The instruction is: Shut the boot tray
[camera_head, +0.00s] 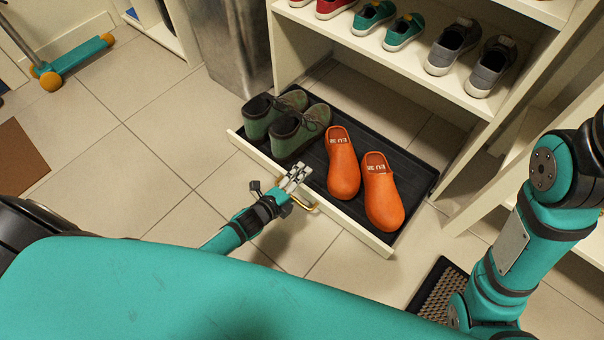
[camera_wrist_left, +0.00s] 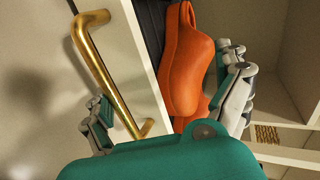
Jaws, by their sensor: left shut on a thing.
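The boot tray (camera_head: 414,178) is a black-lined drawer pulled out from under the shoe cubby, with a cream front panel (camera_head: 348,226). A brass handle (camera_head: 304,204) is on that panel; it shows large in the left wrist view (camera_wrist_left: 103,75). Green boots (camera_head: 290,130) and orange clogs (camera_head: 383,195) stand in the tray. My left gripper (camera_head: 295,178) is at the middle of the front, shut on the tray, its fingers on either side of the handle and panel. The exact contact is partly hidden. My right arm shows at the right; its gripper is out of view.
The cubby shelf (camera_head: 425,75) above holds several shoes. A metal bin (camera_head: 229,45) stands left of the tray opening. A dark mat (camera_head: 438,290) lies at the lower right, and a teal scooter (camera_head: 70,60) at the far left. Tiled floor left of the tray is clear.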

